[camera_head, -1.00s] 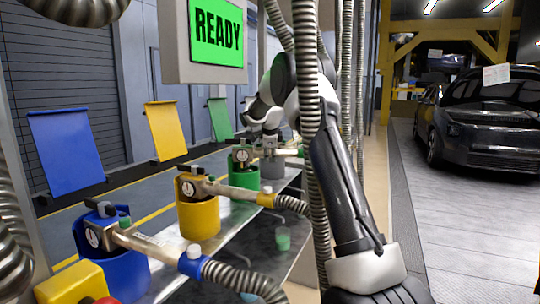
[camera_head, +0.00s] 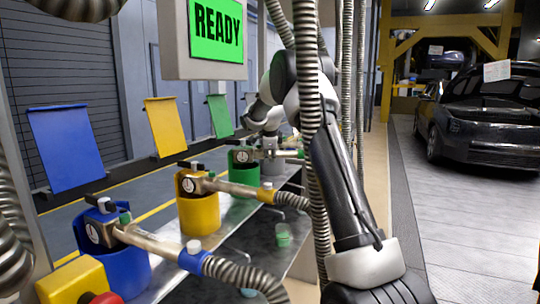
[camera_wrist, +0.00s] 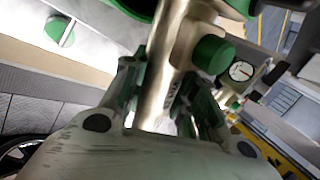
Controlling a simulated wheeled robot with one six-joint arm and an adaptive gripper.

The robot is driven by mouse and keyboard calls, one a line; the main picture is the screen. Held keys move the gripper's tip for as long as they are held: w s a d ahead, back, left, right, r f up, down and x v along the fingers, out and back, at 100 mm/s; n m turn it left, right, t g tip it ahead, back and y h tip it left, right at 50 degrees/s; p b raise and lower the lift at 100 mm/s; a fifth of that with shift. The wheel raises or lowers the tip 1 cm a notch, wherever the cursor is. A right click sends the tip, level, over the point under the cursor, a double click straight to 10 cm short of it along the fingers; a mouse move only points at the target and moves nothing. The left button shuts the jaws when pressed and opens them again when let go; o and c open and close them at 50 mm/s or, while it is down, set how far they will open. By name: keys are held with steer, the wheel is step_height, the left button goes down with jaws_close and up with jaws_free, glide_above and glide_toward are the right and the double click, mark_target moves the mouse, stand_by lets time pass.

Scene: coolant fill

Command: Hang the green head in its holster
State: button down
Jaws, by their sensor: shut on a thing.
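The green head (camera_head: 289,153) is a metal nozzle with a round gauge and green parts. In the wrist view its metal barrel (camera_wrist: 168,75) runs between the fingers of my gripper (camera_wrist: 163,95), which is shut on it. In the head view my gripper (camera_head: 269,146) is small and partly hidden by the head and hoses. The gauge end of the head is at the mouth of the green holster (camera_head: 241,181), a green cup on the bench. I cannot tell how deep it sits in the cup.
The yellow holster (camera_head: 199,214) and blue holster (camera_head: 122,276) hold their heads nearer to me. Hoses hang across my arm. A READY screen (camera_head: 217,32) is above. A car (camera_head: 485,115) stands at right.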

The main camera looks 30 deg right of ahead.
steer(key=shift+f, duration=0.65)
steer(key=c, duration=1.1)
jaws_free()
steer(key=shift+o, duration=0.2)
steer(key=shift+f, duration=0.15)
steer(key=v, duration=1.2)
